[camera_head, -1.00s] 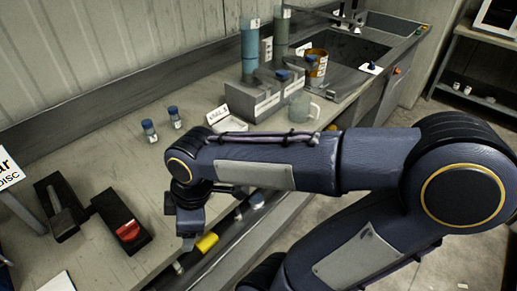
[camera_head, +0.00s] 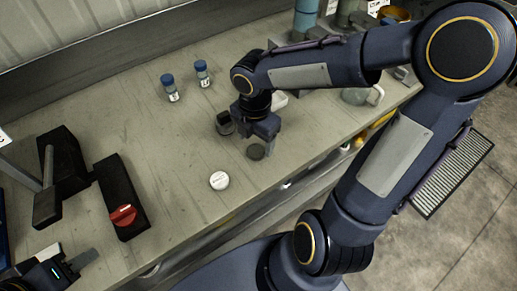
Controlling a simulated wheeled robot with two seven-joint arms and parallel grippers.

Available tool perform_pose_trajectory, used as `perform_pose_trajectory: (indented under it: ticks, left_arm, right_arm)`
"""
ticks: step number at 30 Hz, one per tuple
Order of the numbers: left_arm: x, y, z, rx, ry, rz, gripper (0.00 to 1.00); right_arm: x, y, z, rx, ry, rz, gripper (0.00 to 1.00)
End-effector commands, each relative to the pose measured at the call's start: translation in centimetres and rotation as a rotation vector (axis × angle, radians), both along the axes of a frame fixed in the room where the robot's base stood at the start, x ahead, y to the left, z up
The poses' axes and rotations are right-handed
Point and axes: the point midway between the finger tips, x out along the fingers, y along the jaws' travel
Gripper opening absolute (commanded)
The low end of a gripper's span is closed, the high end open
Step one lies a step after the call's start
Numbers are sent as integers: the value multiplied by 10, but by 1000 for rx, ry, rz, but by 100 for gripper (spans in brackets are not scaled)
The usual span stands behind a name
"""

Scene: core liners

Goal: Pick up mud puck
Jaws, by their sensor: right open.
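A small dark grey-green disc (camera_head: 256,152), which looks like the mud puck, lies flat on the bench near its front edge. My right gripper (camera_head: 246,127) is above the bench just behind the disc, its fingers apart with nothing seen between them. I cannot tell its exact height above the bench. A white disc with a printed top (camera_head: 219,180) lies in front and to the left. Part of my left gripper (camera_head: 62,272) shows at the bottom left, cut off by the frame; its jaws cannot be judged.
Two blue-capped vials (camera_head: 186,82) stand further back. A black device with a red knob (camera_head: 122,215) and a black stand (camera_head: 60,175) occupy the left. A glass mug (camera_head: 358,96) is partly behind my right arm. Bare bench lies between the vials and the device.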

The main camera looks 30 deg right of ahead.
Motion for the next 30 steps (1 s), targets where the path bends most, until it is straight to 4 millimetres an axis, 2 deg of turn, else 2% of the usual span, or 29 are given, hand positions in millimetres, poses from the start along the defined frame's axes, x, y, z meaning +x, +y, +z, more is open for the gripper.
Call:
perform_pose_trajectory:
  ticks: [3, 6, 15, 26, 30]
  left_arm:
    - [0, 0, -2, 0, 0, 0, 36]
    - [0, 0, -3, 0, 0, 0, 36]
    - [0, 0, -3, 0, 0, 0, 36]
    - [0, 0, -3, 0, 0, 0, 36]
    - [0, 0, -3, 0, 0, 0, 36]
  right_arm:
    - [-2, -2, -21, 1, 5, 0, 68]
    - [-2, -2, -32, 1, 4, 1, 68]
    - [-1, -2, -35, -1, 1, -1, 68]
    - [-1, -2, -35, 0, 1, -1, 20]
    - [-1, -2, -35, -1, 0, -1, 19]
